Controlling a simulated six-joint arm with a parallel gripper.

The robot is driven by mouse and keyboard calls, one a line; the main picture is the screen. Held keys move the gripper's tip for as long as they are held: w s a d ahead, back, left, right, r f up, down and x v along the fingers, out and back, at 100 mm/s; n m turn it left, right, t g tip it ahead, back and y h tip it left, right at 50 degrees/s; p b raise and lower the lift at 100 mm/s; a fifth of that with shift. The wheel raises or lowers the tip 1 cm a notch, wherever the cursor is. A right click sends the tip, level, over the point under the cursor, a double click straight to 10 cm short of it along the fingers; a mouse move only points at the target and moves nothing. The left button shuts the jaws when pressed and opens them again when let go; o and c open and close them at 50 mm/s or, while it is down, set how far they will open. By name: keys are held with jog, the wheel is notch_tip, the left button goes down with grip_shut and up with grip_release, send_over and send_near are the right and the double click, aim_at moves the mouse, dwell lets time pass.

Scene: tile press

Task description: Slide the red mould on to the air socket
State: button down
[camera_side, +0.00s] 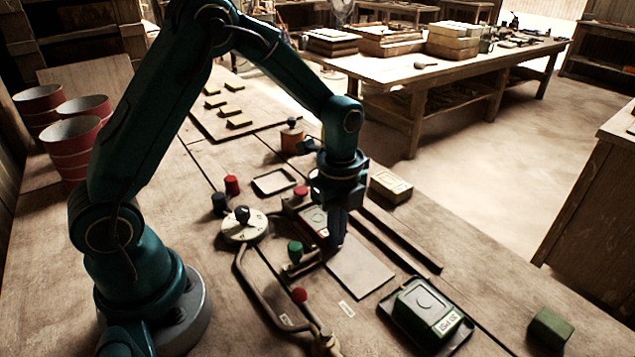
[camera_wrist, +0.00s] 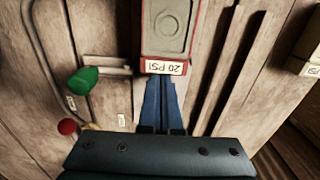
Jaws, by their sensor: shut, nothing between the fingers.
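The red mould (camera_side: 314,217), a grey-topped block with red sides, lies on the bench, partly hidden behind my gripper in the side view. In the wrist view the red mould (camera_wrist: 168,28) is at top centre, its "20 PSI" label upside down to that camera. My gripper (camera_side: 336,243) points down at the mould's near end. In the wrist view its shut, empty fingers (camera_wrist: 163,82) are just below the label; I cannot tell whether they touch it. A green knob (camera_side: 295,250) with a short fitting is left of the gripper. I cannot clearly make out the air socket.
A flat pale plate (camera_side: 360,272) lies in front of the gripper. Dark rails (camera_side: 400,240) run to its right. A green mould (camera_side: 428,303) sits on a dark tray at front right. A round dial (camera_side: 244,225) and curved pipe (camera_side: 250,280) are left, with a red knob (camera_side: 299,295).

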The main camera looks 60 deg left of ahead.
notch_tip(320, 180, up, 9)
jog(key=n, duration=0.5)
send_over(357, 246)
jog(key=w+d, duration=0.1)
jog(key=d, duration=0.2)
jog(key=f, duration=0.8)
jog(key=shift+a+f, duration=0.2)
jog(key=shift+a, duration=0.05)
jog(key=shift+s+a+f, duration=0.1)
jog(key=shift+s+a, duration=0.15)
jog(key=shift+a, duration=0.4)
jog(key=shift+s+a+f, duration=0.1)
jog(key=shift+s+a, duration=0.1)
jog(key=shift+a, duration=0.4)
jog(key=shift+s+a, duration=0.25)
jog(key=shift+a, duration=0.35)
